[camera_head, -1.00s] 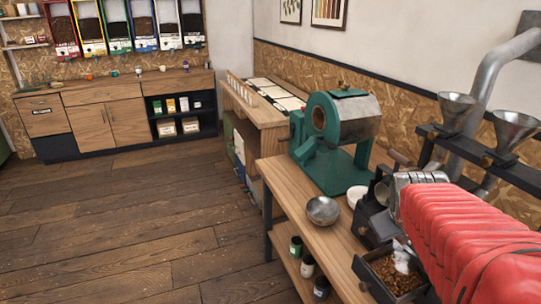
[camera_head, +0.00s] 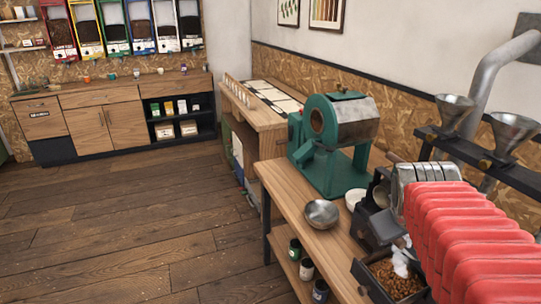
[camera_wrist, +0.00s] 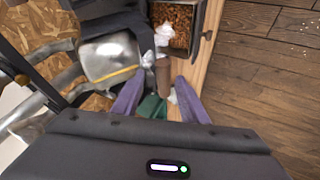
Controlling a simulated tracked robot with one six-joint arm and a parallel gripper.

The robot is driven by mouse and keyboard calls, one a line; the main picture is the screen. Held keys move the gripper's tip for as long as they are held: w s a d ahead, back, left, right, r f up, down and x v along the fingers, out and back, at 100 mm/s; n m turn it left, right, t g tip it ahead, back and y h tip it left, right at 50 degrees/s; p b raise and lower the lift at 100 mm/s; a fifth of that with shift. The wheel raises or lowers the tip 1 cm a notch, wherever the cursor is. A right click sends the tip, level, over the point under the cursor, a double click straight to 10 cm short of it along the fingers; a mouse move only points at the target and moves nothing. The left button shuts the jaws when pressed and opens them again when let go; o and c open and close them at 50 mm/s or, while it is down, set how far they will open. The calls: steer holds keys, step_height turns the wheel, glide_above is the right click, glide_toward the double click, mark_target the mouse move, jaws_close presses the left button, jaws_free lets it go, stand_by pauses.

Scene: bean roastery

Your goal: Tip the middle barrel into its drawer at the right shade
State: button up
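In the wrist view, a silver barrel (camera_wrist: 108,55) with a yellow line along it sits in a dark frame, left of my gripper. I cannot tell which barrel of the row it is. My gripper (camera_wrist: 158,84) shows two purple fingers spread apart. A brown wooden handle (camera_wrist: 163,75) lies between their tips, with gaps on both sides. A dark drawer of brown beans (camera_wrist: 178,18) is pulled out beyond the handle, with a white patch over it. The drawer also shows in the head view (camera_head: 372,287). There my red arm hides the gripper and most of the barrel area.
A steel bowl (camera_head: 321,213) and a green roaster (camera_head: 340,165) stand on the wooden bench (camera_head: 295,197). Metal funnels (camera_head: 513,130) hang in a dark rack at the right. Small jars (camera_head: 306,270) stand on the lower shelf. The floor at left is clear.

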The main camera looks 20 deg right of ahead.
steer(key=v, duration=0.9)
steer(key=shift+w, duration=0.15)
stand_by(1.9)
steer(key=shift+w+a+f, duration=0.1)
steer(key=shift+a, duration=0.1)
steer(key=shift+c, duration=1.4)
steer(key=a+f+y, duration=0.1)
steer(key=a+f, duration=0.1)
steer(key=a, duration=0.1)
steer(key=w+a+f, duration=0.1)
steer(key=a, duration=0.3)
steer(key=a+f+y, duration=0.1)
steer(key=a+f, duration=0.1)
steer(key=a, duration=0.1)
steer(key=shift+w+a+f+t+y, duration=0.15)
steer(key=shift+f+t+y, duration=0.15)
steer(key=shift+f+t, duration=0.1)
jaws_close()
steer(key=s+a+f+y, duration=0.2)
steer(key=a+f, duration=0.3)
steer(key=a, duration=0.4)
steer(key=shift+a+f, duration=0.2)
steer(key=shift+d, duration=0.1)
